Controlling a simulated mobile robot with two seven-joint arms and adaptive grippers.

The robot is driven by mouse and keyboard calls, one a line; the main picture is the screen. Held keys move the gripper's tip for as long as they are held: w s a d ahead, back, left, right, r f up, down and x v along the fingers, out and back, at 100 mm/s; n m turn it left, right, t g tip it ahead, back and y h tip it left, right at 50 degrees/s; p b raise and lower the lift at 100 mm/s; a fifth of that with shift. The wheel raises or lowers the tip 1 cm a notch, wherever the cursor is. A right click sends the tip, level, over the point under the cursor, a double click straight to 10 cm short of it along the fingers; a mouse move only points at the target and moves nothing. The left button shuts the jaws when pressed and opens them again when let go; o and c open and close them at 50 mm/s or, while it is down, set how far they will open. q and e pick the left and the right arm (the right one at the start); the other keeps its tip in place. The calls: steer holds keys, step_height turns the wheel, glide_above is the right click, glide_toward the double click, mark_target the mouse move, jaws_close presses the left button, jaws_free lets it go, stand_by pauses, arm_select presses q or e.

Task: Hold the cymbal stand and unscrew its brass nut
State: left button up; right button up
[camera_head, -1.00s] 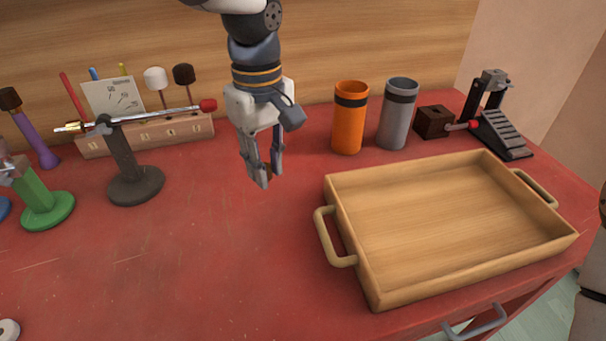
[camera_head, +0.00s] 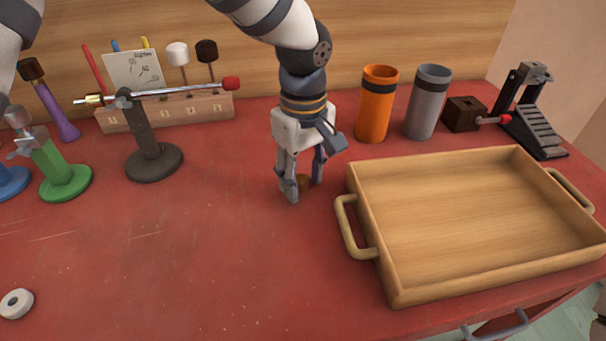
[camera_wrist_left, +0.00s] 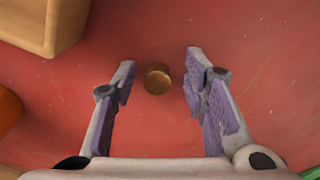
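My left gripper (camera_head: 304,188) points down over the table, left of the wooden tray. Its fingers are open. A small brass cylinder, perhaps the nut, is between them in the left wrist view (camera_wrist_left: 158,78), apart from both fingers; in the head view it (camera_head: 303,182) is partly hidden by a finger. A dark grey stand (camera_head: 146,145) stands upright at the left, with a slightly tilted metal rod (camera_head: 175,92) across its top. The rod has a brass end at left and a red end at right. My right gripper is not in view.
The wooden tray (camera_head: 372,264) is empty. Orange (camera_head: 376,108) and grey (camera_head: 427,108) cylinders and a pedal (camera_head: 537,128) stand behind it. Green (camera_head: 62,175) and blue (camera_head: 10,181) stands and a mallet rack (camera_head: 205,108) are at left. A white ring (camera_head: 15,303) lies front left.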

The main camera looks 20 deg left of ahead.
mark_target(304, 182)
arm_select(q)
steer(key=shift+w+r, duration=0.1)
steer(key=shift+r, duration=0.1)
step_height(304, 182, up, 12)
steer(key=shift+f+p, duration=0.15)
steer(key=shift+p, duration=0.2)
